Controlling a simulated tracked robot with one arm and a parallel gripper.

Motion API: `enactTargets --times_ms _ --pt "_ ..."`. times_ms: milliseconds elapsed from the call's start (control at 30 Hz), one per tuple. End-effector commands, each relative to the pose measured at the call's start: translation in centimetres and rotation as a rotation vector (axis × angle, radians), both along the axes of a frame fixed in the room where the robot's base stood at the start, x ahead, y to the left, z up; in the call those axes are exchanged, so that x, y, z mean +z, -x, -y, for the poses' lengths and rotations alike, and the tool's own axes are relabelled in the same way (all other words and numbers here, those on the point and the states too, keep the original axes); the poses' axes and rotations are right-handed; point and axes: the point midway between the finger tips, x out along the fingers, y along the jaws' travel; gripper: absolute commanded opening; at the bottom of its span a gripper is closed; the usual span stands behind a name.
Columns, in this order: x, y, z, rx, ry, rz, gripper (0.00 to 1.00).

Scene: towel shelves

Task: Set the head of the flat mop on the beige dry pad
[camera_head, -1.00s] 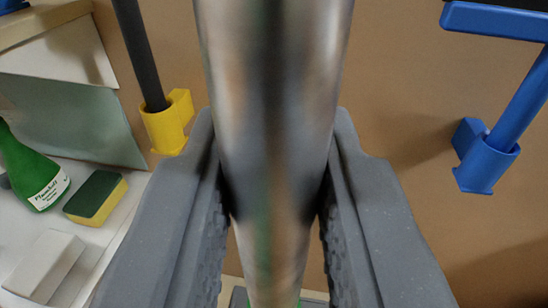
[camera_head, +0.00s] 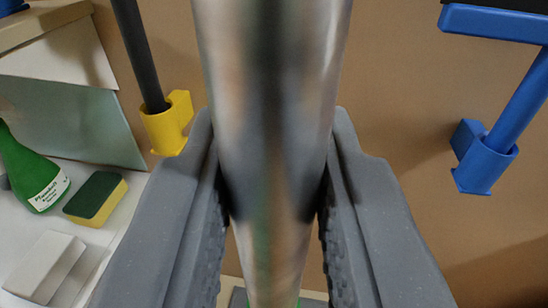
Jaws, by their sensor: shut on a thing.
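My gripper (camera_head: 273,205) is shut on a shiny metal pole (camera_head: 273,120), with one grey finger on each side of it. The pole runs from the top of the picture down between the fingers, and a bit of green shows at its lower end. I take it for the flat mop's handle. The mop head is not clearly visible; only a grey edge (camera_head: 238,298) shows beside the pole at the bottom. I cannot see the beige dry pad.
A yellow holder (camera_head: 165,125) with a dark pole stands on the brown wall (camera_head: 400,90) at left; a blue holder (camera_head: 485,160) is at right. A white shelf at left bears a green bottle (camera_head: 30,170), a sponge (camera_head: 95,198) and a white block (camera_head: 44,265).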

Motion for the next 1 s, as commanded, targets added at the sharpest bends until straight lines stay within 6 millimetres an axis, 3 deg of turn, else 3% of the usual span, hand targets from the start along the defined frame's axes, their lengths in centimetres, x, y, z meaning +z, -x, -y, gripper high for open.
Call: enactTargets --times_ms 1000 --pt "-0.8 0.0 0.0 0.0 0.001 0.003 0.0"
